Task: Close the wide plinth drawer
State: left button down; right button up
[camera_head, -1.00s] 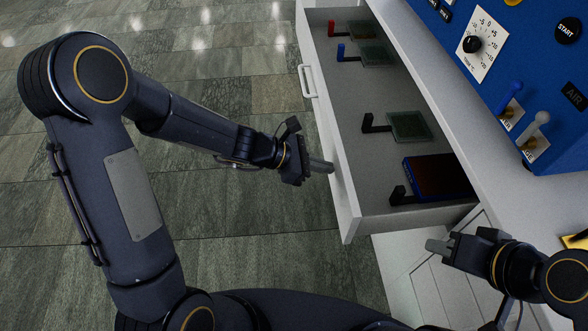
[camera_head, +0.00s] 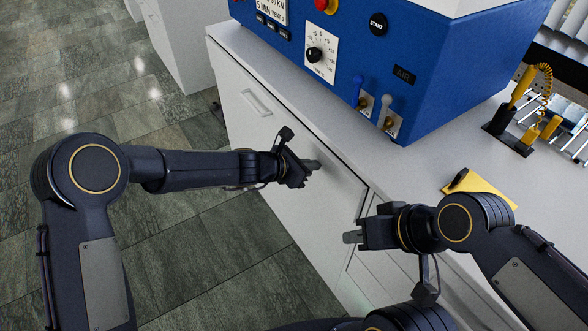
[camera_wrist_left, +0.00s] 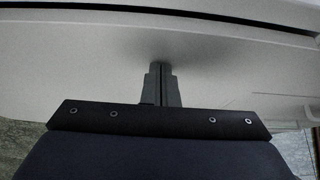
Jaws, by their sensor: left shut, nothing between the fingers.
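The wide plinth drawer's white front (camera_head: 290,135) faces left under the worktop, with a pale bar handle (camera_head: 257,102) at its far part. It looks flush with the cabinet, and its inside is hidden. My left gripper (camera_head: 312,165) is shut and empty, its fingertips at the near part of the drawer front. In the left wrist view the shut fingers (camera_wrist_left: 162,70) point at the white front (camera_wrist_left: 90,60) and seem to touch it; a dark gap runs along its top edge. My right gripper (camera_head: 352,237) looks shut and empty, beside the cabinet's near corner.
A blue press (camera_head: 430,90) with a dial and levers stands on the white worktop (camera_head: 440,155). Open tiled floor (camera_head: 80,80) is at the left.

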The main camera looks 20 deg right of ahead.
pick_arm(q)
jog(key=shift+w+d+r, duration=0.1)
jog(key=shift+w+d, duration=0.05)
jog(key=shift+d, duration=0.4)
jog(key=shift+w+d+r, duration=0.1)
jog(key=shift+w+d, duration=0.05)
jog(key=shift+d, duration=0.4)
